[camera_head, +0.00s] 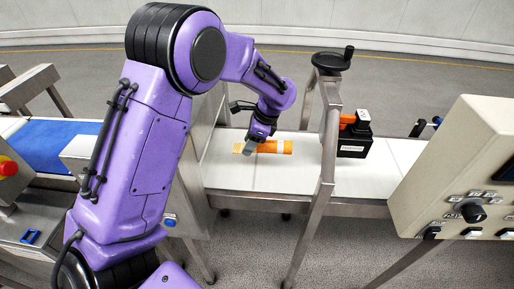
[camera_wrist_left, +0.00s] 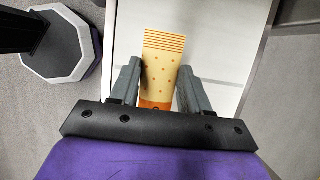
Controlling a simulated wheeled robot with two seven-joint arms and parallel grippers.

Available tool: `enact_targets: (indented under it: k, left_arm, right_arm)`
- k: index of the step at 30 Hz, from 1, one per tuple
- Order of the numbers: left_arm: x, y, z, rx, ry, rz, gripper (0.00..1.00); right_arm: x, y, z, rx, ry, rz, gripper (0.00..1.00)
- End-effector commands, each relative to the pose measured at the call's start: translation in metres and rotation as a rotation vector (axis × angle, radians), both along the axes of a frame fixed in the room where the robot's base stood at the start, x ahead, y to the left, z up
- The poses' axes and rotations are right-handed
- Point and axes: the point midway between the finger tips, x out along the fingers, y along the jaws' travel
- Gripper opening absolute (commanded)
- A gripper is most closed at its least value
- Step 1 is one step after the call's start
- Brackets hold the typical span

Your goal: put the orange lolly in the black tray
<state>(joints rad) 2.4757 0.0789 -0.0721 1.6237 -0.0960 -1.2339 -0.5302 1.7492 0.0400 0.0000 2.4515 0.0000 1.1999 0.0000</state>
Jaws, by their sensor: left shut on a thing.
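The orange lolly (camera_head: 275,147) lies along the white belt surface, left of the metal frame post. In the head view it is orange with a pale band. In the left wrist view the lolly (camera_wrist_left: 162,70) shows a cream dotted part, a striped end and an orange part near the palm. My left gripper (camera_head: 254,144) reaches down over its left part and is shut on it, with a finger on each side (camera_wrist_left: 160,88). I cannot tell whether the lolly touches the belt. The black tray (camera_head: 352,150) stands right of the post. My right gripper is not in view.
An orange item (camera_head: 347,119) shows at the top of the black tray. The metal frame (camera_head: 325,165) with a black handwheel (camera_head: 332,62) stands between lolly and tray. A control box (camera_head: 460,170) is at the right. The belt (camera_head: 385,180) right of the tray is clear.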

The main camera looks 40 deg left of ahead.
Motion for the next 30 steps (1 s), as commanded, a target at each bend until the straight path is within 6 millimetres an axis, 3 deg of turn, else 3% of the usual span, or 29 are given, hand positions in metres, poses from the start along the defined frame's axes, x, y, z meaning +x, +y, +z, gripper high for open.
enact_targets:
  k: [1,6,12,18,26,27,29,30]
  left_arm:
    - [0.014,0.007,-0.006,-0.001,0.004,0.003,0.14]
    - [0.042,0.022,-0.046,-0.001,0.008,0.003,0.14]
    - [0.058,0.032,-0.069,0.000,0.007,0.006,0.14]
    - [0.057,0.031,-0.096,0.000,0.006,0.005,0.14]
    - [0.057,0.030,-0.099,-0.001,0.005,0.004,0.14]
    - [0.057,0.030,-0.099,-0.001,0.005,0.004,0.53]
    - [0.057,0.030,-0.099,-0.001,0.005,0.004,0.72]
    - [0.057,0.030,-0.099,-0.001,0.005,0.004,0.72]
  right_arm:
    - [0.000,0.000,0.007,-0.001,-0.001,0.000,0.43]
    - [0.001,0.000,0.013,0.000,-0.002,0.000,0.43]
    - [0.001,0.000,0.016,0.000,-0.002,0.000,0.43]
    - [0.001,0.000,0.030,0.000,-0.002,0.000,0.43]
    - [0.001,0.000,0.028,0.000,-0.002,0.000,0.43]
    - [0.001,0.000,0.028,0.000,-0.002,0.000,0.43]
    - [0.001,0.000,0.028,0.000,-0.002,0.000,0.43]
    - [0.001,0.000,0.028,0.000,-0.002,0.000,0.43]
